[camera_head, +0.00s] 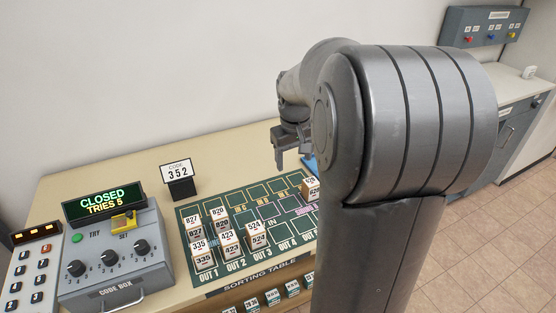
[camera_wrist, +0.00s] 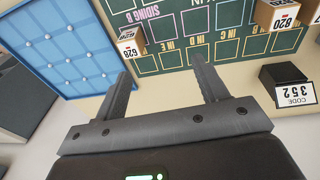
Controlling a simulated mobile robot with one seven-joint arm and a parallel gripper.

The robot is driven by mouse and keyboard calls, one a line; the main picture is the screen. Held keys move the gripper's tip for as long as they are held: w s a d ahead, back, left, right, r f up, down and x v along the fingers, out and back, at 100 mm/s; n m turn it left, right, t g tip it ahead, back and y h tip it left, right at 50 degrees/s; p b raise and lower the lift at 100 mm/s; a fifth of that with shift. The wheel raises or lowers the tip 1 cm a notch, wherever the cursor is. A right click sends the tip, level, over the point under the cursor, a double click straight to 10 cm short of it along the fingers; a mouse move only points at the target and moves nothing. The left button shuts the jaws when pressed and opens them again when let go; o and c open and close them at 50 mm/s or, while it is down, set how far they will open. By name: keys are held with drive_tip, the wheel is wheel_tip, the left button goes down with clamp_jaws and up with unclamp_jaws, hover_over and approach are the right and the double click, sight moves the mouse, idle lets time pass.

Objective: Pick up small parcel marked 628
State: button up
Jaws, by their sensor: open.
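The small parcel marked 628 (camera_wrist: 128,46) is a small box with a white label. In the wrist view it stands at the top, by the siding area of the green mat, ahead of the left finger and apart from it. In the head view the parcel (camera_head: 311,190) shows beside my arm, which partly covers it. My gripper (camera_wrist: 163,72) is open, with nothing between its fingers. In the head view my gripper (camera_head: 291,160) hangs above the back of the sorting table, left of and above the parcel.
Several other parcels (camera_head: 229,244) stand on the green mat's left part. A code sign reading 352 (camera_head: 177,174) stands behind the mat. A code box (camera_head: 115,260) sits at left. A blue panel with pale dots (camera_wrist: 60,48) lies close to parcel 628.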

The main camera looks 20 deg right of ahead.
drive_tip(key=g, duration=0.1)
hover_over(311, 181)
drive_tip(key=shift+y, duration=0.4)
wheel_tip(311, 181, down, 7)
drive_tip(key=shift+w+r, duration=0.1)
drive_tip(key=shift+d+f, duration=0.2)
drive_tip(key=shift+f, duration=0.15)
wheel_tip(311, 181, down, 5)
drive_tip(key=shift+f, duration=0.1)
drive_tip(key=shift+s+a+f, duration=0.1)
drive_tip(key=shift+f, duration=1.2)
drive_tip(key=shift+s+a+f, duration=0.1)
drive_tip(key=shift+f, duration=1.2)
drive_tip(key=shift+c, duration=0.5)
drive_tip(key=c, duration=1)
drive_tip(key=shift+r, duration=0.1)
